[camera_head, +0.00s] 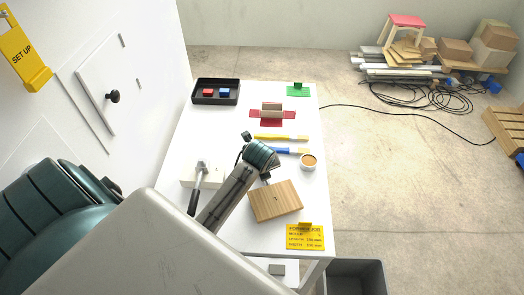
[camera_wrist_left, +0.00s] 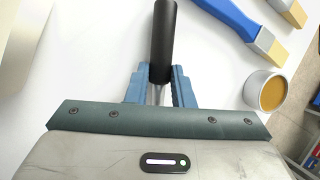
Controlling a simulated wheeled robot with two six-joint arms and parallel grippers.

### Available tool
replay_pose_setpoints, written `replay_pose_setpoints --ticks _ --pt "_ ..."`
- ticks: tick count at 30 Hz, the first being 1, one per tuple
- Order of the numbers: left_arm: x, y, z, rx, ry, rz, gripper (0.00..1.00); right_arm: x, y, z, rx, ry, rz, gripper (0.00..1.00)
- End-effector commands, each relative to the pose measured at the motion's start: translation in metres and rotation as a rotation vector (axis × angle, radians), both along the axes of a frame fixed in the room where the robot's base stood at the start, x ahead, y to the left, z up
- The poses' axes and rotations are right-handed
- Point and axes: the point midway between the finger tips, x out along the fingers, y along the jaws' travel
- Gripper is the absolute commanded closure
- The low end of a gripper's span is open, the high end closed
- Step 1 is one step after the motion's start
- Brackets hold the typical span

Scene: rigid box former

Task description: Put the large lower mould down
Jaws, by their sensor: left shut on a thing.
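The large lower mould is a wooden block (camera_head: 275,203), seen in the head view at the near middle of the white table and turned slightly. My left gripper (camera_head: 265,175) is just above it, at the block's far edge. In the left wrist view its blue fingers (camera_wrist_left: 159,90) are shut around a metal stem with a black handle (camera_wrist_left: 163,40). The join between stem and block is hidden behind the gripper. I cannot tell whether the block's underside touches the table. My right gripper is not in view.
A cup (camera_head: 308,163) and two brushes (camera_head: 280,137) lie just beyond the block. A pale block with a black-handled tool (camera_head: 194,200) is left. A yellow sign (camera_head: 305,237) is near right. Red pieces (camera_head: 271,114) and a black tray (camera_head: 216,84) are farther back.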

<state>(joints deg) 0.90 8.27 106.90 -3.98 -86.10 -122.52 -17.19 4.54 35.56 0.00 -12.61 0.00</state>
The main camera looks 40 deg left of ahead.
Motion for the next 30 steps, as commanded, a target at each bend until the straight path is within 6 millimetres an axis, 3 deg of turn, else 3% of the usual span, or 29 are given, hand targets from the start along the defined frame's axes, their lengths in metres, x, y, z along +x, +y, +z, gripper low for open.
replay_pose_setpoints --ticks 1,2,5,13,18,30 --pt "0.0 0.0 0.0 -0.001 -0.001 0.001 1.0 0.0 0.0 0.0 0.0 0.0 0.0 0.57" --pt "0.0 0.0 -0.001 0.0 0.0 0.0 0.75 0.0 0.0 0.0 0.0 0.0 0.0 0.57" --pt "0.0 0.0 -0.001 0.0 0.0 0.0 0.57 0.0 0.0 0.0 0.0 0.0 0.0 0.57" --pt "0.0 0.0 0.001 0.0 0.0 0.0 0.57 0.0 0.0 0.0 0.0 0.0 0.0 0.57" --pt "-0.001 -0.001 0.015 0.001 -0.003 0.0 0.57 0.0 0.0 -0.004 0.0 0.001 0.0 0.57" --pt "-0.032 -0.018 0.092 0.0 -0.006 0.0 0.57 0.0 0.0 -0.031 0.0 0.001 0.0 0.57"
